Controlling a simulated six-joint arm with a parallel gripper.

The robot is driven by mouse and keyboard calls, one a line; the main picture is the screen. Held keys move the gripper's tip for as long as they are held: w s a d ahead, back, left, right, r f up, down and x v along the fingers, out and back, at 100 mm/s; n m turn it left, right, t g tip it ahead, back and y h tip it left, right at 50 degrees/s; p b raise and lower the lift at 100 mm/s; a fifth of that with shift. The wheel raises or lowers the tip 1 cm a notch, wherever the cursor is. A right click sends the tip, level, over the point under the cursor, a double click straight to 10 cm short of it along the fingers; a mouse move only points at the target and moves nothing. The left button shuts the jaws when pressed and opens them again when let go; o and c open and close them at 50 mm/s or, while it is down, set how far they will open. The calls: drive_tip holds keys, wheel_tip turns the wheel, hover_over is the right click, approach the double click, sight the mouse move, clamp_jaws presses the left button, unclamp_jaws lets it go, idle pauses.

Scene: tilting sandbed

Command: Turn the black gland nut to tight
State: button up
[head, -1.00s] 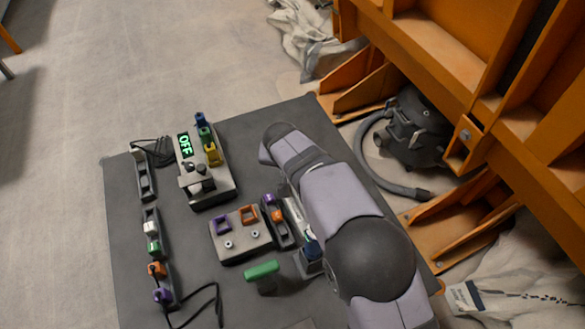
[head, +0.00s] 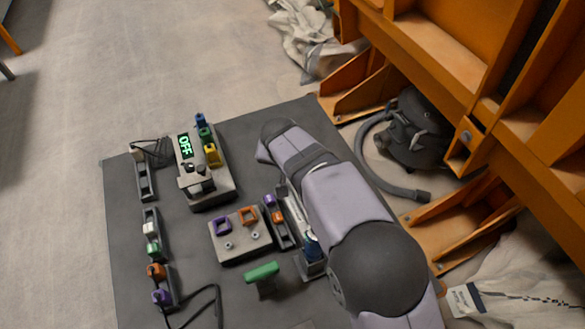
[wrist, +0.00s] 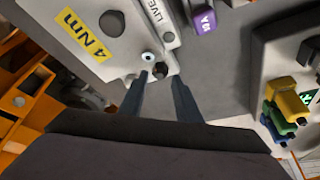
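In the wrist view, my gripper (wrist: 160,80) shows as two dark, slim fingers with a gap between them. A small black round part (wrist: 160,70), probably the black gland nut, sits at the end of a light grey housing (wrist: 95,60), between and just beyond the fingertips. I see no clear contact with either finger. A pale ringed fitting (wrist: 149,57) is next to it. A larger black round (wrist: 112,23) lies higher on the housing, beside a yellow "4 Nm" label (wrist: 82,34). In the head view, my arm hides the gripper and the nut.
A purple labelled part (wrist: 203,21) is near the housing. The head view shows a unit reading OFF (head: 185,146), a block with purple and orange sockets (head: 240,245), a green handle (head: 262,271) and connector strips (head: 150,235). Orange steelwork (head: 450,70) stands at right.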

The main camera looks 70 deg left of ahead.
drive_tip(key=shift+b+v, duration=0.35)
drive_tip(key=shift+v, duration=2.1)
